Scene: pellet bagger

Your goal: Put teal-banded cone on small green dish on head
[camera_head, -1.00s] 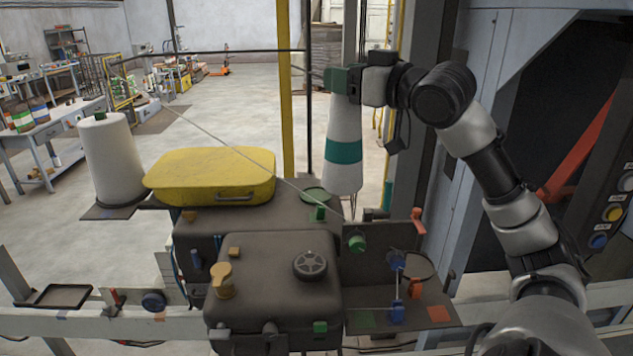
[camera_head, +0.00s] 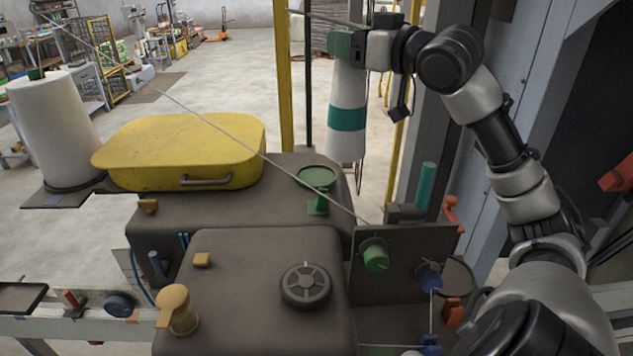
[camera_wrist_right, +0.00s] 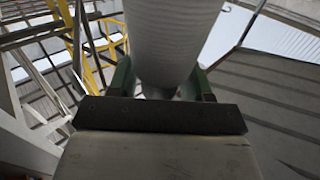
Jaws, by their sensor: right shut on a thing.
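The teal-banded cone (camera_head: 347,92) is white with one teal band and hangs upright in the air, right of and behind the small green dish in the head view. My right gripper (camera_head: 345,50) is shut on its upper end. In the right wrist view the cone (camera_wrist_right: 173,40) sits between the two green fingers of the gripper (camera_wrist_right: 163,85). The small green dish (camera_head: 316,177) stands on the dark machine head (camera_head: 290,165) and is empty. The cone is apart from the dish. My left gripper is out of view.
A plain white cone (camera_head: 55,125) stands at the left on a dark plate. A yellow case (camera_head: 185,150) lies beside the dish. A thin strand crosses above the head. A dark panel with a green knob (camera_head: 375,255) and a teal post (camera_head: 426,186) stand to the right.

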